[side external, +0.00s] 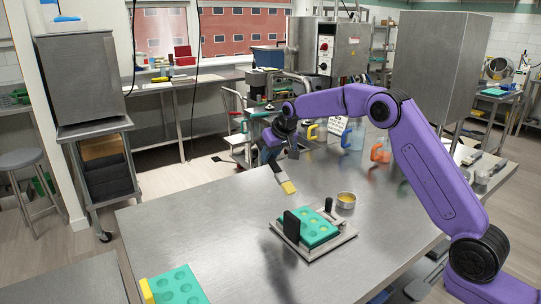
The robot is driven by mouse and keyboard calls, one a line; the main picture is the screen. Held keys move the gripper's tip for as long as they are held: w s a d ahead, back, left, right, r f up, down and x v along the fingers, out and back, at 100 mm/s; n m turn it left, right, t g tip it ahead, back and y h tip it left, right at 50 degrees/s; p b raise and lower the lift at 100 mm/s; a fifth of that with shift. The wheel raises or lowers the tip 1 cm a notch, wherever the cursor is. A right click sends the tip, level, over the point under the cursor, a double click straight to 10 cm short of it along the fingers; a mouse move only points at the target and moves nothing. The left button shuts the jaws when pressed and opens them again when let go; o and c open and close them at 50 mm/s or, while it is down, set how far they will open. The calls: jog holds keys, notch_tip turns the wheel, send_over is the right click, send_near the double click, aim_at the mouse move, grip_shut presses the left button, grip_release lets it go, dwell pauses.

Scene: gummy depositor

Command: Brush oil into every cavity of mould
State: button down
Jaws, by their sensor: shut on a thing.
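A teal mould (319,229) with round cavities lies in a metal fixture (336,243) near the middle of the table. Some cavities look yellowish, but they are too small to tell which hold oil. My gripper (272,158) is above the table, to the upper left of the mould. It is shut on a brush (287,186) with pale yellow bristles, which tilts downward, apart from the mould. A small round cup (346,200) with yellowish contents stands just behind the fixture to the right. A second teal mould (178,287) with a yellow edge lies at the front left, partly cut off.
A dark upright plate (291,225) and a black knob (328,204) stand up at the fixture. Jugs with yellow, blue and orange handles (381,150) stand at the back of the table. The table's left part (190,222) is clear.

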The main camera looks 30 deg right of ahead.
jog(key=shift+f, duration=2.7)
jog(key=shift+f, duration=0.8)
jog(key=shift+s, duration=0.15)
jog(key=shift+s, duration=0.45)
jog(key=shift+s, duration=0.2)
jog(key=shift+s+f, duration=0.25)
jog(key=shift+s, duration=0.25)
jog(key=shift+s, duration=0.1)
